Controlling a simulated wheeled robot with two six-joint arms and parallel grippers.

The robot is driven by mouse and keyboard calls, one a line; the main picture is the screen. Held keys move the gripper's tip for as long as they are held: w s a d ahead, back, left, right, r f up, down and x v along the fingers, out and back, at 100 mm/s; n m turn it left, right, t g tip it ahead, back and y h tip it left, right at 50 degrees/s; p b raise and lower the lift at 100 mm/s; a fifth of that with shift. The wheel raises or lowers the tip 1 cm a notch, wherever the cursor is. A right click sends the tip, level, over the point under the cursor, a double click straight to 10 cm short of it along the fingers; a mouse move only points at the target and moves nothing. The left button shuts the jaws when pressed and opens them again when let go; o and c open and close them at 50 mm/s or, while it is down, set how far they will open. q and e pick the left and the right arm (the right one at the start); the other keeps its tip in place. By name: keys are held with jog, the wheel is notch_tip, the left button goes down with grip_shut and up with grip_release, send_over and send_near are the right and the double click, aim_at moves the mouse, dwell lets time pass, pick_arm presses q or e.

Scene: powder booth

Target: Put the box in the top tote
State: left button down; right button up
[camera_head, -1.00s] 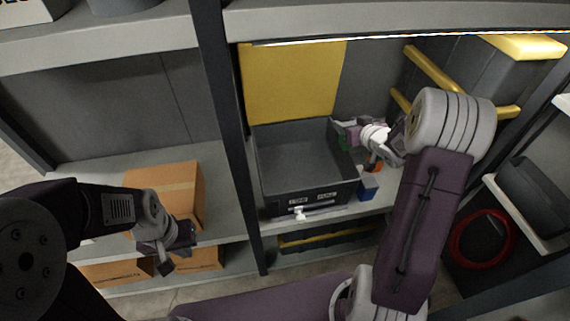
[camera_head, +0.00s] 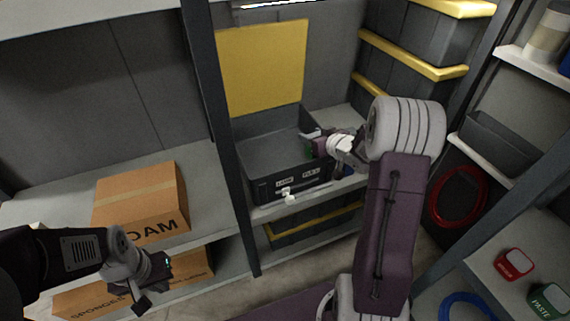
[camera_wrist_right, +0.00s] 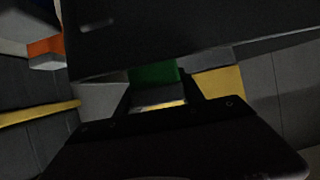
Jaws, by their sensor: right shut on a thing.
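The top tote (camera_head: 290,184) is a dark grey open bin on the middle shelf, with its yellow lid (camera_head: 262,66) standing up behind it. My right gripper (camera_head: 314,142) is at the tote's right rim and is shut on a small green box (camera_head: 312,132). The green box (camera_wrist_right: 152,74) also shows between the fingers in the right wrist view, close to the tote's dark wall (camera_wrist_right: 200,35). I cannot tell whether it is above or beside the rim. My left gripper (camera_head: 152,284) is open and empty, in front of the left shelves.
A cardboard box (camera_head: 140,205) sits on the left shelf, with more cartons (camera_head: 95,298) below. A dark post (camera_head: 225,140) stands left of the tote. An orange block (camera_wrist_right: 42,50) shows in the wrist view. Lidded bins (camera_head: 415,60) stand at the right.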

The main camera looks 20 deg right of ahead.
jog(key=a+r+n+g+y+p, duration=0.1)
jog(key=a+r+n+y+p, duration=0.45)
jog(key=r+p, duration=0.9)
jog(key=shift+m+h, duration=0.75)
jog(key=w+a+f+b, duration=0.1)
jog(key=a+f+b, duration=0.3)
jog(key=f+b, duration=0.1)
jog(key=w+a+f+b, duration=0.2)
jog(key=f+b, duration=0.3)
jog(key=f, duration=0.3)
jog(key=w+a+f+b, duration=0.2)
jog(key=a+f+b, duration=0.3)
jog(key=f+b, duration=0.1)
jog(key=shift+w+a+f, duration=0.1)
jog(key=shift+a+f, duration=0.2)
jog(key=shift+f, duration=0.2)
jog(key=shift+r, duration=0.2)
jog(key=shift+f, duration=0.15)
jog(key=o, duration=1.5)
jog(key=shift+c, duration=0.2)
